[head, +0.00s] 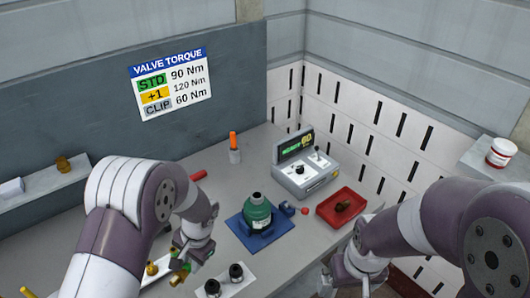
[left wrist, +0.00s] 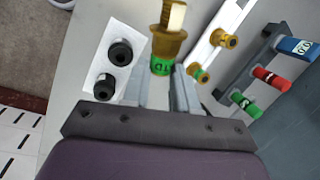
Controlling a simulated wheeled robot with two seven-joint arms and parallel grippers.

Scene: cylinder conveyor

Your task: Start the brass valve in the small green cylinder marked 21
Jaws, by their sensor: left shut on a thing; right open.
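The small green cylinder (head: 258,212) stands upright in a blue holder (head: 238,226) on the grey bench; its marking is too small to read. My left gripper (head: 180,262) is left of and nearer than the cylinder, apart from it. It is shut on a brass valve (left wrist: 168,42) with a green band, partly lettered "TD", which sticks out beyond the fingers in the left wrist view. My right gripper (head: 345,285) is open at the bottom of the head view, its fingers partly cut off, right of and nearer than the cylinder.
A white strip with two black fittings (head: 236,271) lies in front. A red tray (head: 325,212) with a dark part and a grey device (head: 285,180) are right of and behind the cylinder. More brass valves (left wrist: 225,40) and coloured tool handles (left wrist: 270,78) show in the left wrist view.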

